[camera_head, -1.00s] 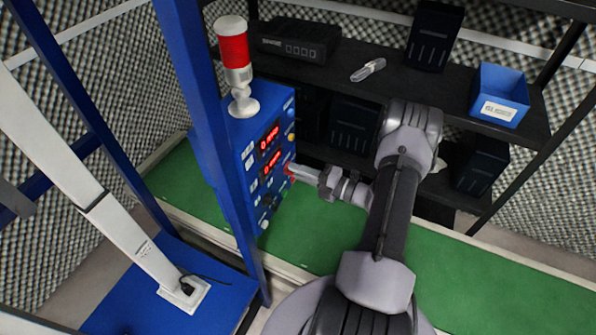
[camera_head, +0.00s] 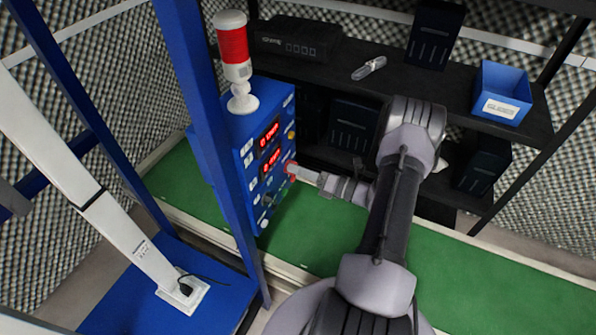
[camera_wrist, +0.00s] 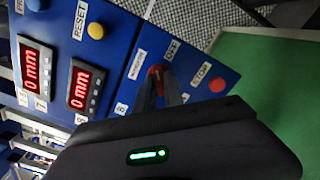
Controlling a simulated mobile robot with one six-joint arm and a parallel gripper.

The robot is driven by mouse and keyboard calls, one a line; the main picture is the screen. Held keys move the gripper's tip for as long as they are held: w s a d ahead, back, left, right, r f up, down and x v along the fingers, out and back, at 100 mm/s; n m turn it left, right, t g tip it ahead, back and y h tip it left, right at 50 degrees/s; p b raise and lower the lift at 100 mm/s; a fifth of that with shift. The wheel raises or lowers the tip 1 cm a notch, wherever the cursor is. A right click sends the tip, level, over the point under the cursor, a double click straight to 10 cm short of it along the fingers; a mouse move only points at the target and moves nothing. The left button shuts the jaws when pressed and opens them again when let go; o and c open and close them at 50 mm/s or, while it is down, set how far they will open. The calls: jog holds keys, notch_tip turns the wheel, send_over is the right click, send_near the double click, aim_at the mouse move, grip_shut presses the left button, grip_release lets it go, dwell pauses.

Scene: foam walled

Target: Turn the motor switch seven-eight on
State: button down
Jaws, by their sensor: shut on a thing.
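The blue control panel (camera_head: 262,175) stands left of my arm in the head view and fills the left and top of the wrist view (camera_wrist: 125,30). On it the red motor switch (camera_wrist: 156,72) sits between a label and the word OFF. My gripper (camera_wrist: 161,84) is shut on this switch, with its fingers on either side of the knob. In the head view my gripper (camera_head: 296,170) reaches the panel's right side. The fingers hide part of the switch, so its exact angle is hard to tell.
A red stop button (camera_wrist: 217,85) is close to the fingers. A yellow button (camera_wrist: 96,31) and two red displays (camera_wrist: 80,89) are further left. A red-and-white signal lamp (camera_head: 234,60) stands on the panel. A blue post (camera_head: 200,110) stands in front. Black shelves (camera_head: 400,85) are behind.

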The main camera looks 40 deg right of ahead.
jog(key=shift+n+b, duration=1.65)
jog(key=shift+n, duration=3.35)
jog(key=c, duration=1.4)
grip_release()
jog(key=shift+c, duration=0.2)
jog(key=p+v, duration=0.3)
jog(key=v, duration=1.4)
jog(key=shift+s+p, duration=0.25)
jog(key=shift+p, duration=0.15)
